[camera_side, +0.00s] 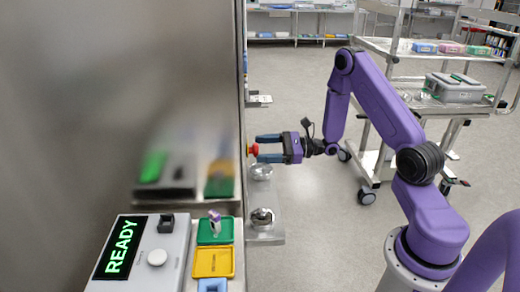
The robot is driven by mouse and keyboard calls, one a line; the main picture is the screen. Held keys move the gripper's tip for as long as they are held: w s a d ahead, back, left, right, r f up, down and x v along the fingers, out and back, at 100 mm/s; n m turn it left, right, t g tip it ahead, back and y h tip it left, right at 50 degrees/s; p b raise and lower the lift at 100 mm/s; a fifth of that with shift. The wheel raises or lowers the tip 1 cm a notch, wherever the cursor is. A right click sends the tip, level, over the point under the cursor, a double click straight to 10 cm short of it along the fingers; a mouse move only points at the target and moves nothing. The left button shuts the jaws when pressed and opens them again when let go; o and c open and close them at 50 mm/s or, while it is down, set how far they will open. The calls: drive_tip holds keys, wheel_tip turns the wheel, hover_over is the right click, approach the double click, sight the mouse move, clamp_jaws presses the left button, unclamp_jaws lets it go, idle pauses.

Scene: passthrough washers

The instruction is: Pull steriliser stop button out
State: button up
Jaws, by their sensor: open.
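The red stop button (255,149) sticks out to the right from the edge of the tall steel panel, with a bit of yellow at its base. My gripper (259,148) points left at it with its two blue fingers open, one above and one below the button's height. The fingertips are at or just beside the red head. I cannot tell whether either finger touches it. Whether the button is pressed in or out is too small to tell.
The steel panel (190,70) fills the left. Below my gripper, a steel shelf (262,200) holds shiny round bowls (262,216). A console (150,255) reading READY stands front left beside green and yellow trays (213,262). A loaded trolley (380,160) stands behind my arm.

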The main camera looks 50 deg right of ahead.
drive_tip(key=shift+x, duration=0.85)
clamp_jaws()
drive_tip(key=shift+s+d, duration=0.45)
unclamp_jaws()
